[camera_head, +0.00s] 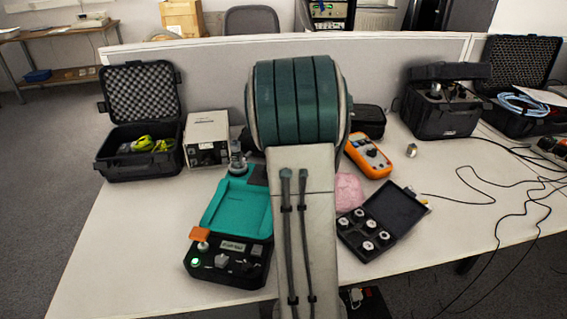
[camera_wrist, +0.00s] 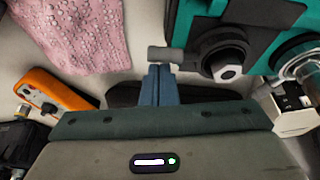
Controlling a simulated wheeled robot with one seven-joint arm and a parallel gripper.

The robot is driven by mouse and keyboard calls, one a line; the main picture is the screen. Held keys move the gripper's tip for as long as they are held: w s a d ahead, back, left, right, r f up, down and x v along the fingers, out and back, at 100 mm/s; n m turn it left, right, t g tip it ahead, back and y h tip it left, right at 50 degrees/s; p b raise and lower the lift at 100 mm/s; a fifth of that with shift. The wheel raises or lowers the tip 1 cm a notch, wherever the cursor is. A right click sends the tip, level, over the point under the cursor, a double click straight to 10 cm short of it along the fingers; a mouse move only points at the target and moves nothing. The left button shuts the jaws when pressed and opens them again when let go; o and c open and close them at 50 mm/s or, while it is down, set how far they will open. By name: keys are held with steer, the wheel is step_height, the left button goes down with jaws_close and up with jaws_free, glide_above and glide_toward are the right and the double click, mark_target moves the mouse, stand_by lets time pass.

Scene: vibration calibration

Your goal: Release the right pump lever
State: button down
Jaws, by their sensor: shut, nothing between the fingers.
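The pump unit, a black and teal case (camera_head: 236,206), stands on the table left of my arm in the head view. Part of it shows at the upper right of the wrist view (camera_wrist: 262,48), with a round black fitting (camera_wrist: 224,60). A short grey lever (camera_wrist: 164,54) sticks out from the unit's side toward the left in the wrist view. My gripper (camera_wrist: 158,72) is shut and empty, its blue fingertips right at the lever; I cannot tell whether they touch. My arm hides the gripper and this lever in the head view.
A pink cloth (camera_wrist: 85,30) and an orange meter (camera_wrist: 52,90) lie to the left in the wrist view. An open black case (camera_head: 381,222) with several round weights lies right of my arm. Black cables (camera_head: 490,195) cross the table's right side.

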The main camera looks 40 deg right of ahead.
steer(key=shift+s+a+f, duration=0.1)
steer(key=shift+a, duration=0.2)
stand_by(0.4)
steer(key=p+v, duration=0.1)
steer(key=v, duration=1.3)
